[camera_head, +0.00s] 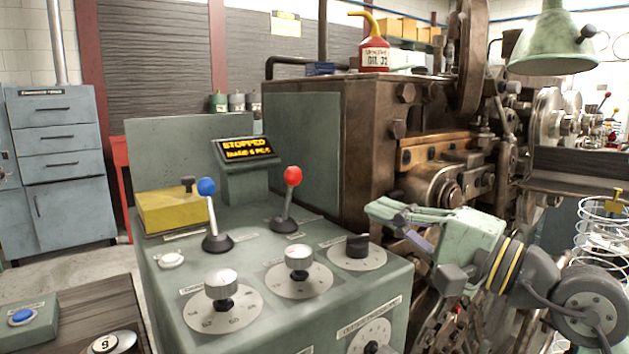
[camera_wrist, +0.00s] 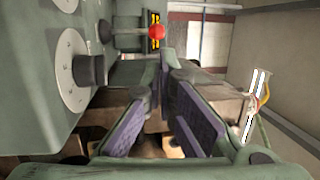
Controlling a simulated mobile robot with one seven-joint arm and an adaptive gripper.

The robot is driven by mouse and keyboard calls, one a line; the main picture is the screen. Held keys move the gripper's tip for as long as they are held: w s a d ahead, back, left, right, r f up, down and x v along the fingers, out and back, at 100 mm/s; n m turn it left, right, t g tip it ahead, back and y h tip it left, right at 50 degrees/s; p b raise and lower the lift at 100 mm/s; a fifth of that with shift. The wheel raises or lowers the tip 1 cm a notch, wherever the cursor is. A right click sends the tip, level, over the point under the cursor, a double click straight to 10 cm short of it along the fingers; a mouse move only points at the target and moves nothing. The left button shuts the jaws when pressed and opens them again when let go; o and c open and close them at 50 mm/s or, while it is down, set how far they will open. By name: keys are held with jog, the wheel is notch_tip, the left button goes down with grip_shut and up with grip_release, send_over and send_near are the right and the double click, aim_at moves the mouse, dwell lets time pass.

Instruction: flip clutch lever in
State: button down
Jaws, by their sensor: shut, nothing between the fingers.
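Two levers stand on the green control panel (camera_head: 330,265) in the head view. One has a blue knob (camera_head: 206,187) and the other a red knob (camera_head: 292,175); both are roughly upright. Their labels are too small to read, so I cannot tell which is the clutch lever. My gripper (camera_head: 372,210) is shut and empty, to the right of the red-knobbed lever and apart from it, beside the panel's right side. In the wrist view, the tips of my gripper (camera_wrist: 165,58) meet, and the red knob (camera_wrist: 156,32) shows just beyond them.
A display (camera_head: 245,149) reads "STOPPED". Dials (camera_head: 221,290) and a black knob (camera_head: 357,245) stand along the panel's front. A yellow box (camera_head: 170,208) is at its back left. The brown machine (camera_head: 345,130) is close behind my gripper. Wire coils (camera_head: 600,235) are at right.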

aim_at(300, 175)
jog(key=shift+a, duration=0.1)
jog(key=shift+w+a+r, duration=0.15)
jog(key=shift+w+a, duration=0.1)
jog(key=p+x, duration=0.5)
jog(key=x, duration=0.7)
jog(key=shift+r+p, duration=0.15)
jog(key=shift+p, duration=0.25)
jog(key=shift+w+a, duration=0.4)
jog(key=shift+a, duration=0.05)
